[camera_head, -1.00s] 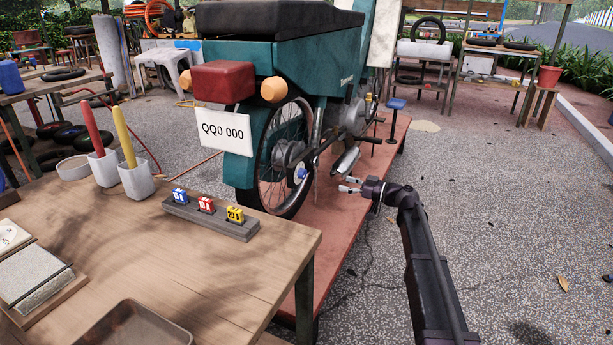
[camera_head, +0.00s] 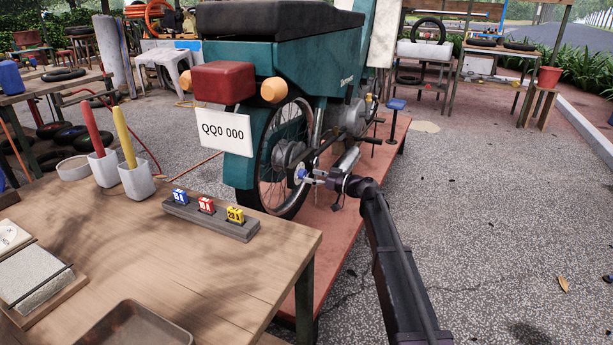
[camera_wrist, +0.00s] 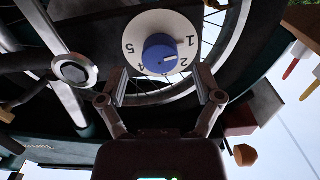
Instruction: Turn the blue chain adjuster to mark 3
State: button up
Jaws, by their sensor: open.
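The blue chain adjuster (camera_head: 300,174) is on the rear wheel hub of the teal motorcycle (camera_head: 300,65). In the wrist view it is a round blue knob (camera_wrist: 160,53) on a white dial (camera_wrist: 137,28) where 1, 2, 4 and 5 can be read; I cannot make out the 3. A pale line on the knob appears to point toward the 2. My gripper (camera_head: 309,177) is close to the adjuster in the head view. In the wrist view my gripper (camera_wrist: 161,77) is open and empty, its fingers spread wider than the knob, apart from it.
The motorcycle stands on a red platform (camera_head: 335,225). A bolt (camera_wrist: 74,70) and the wheel's spokes and rim are near the dial. A wooden table (camera_head: 215,275) at front left holds a rack of small coloured blocks (camera_head: 243,231).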

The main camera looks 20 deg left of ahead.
jog(key=shift+a, duration=0.95)
jog(key=c, duration=1.2)
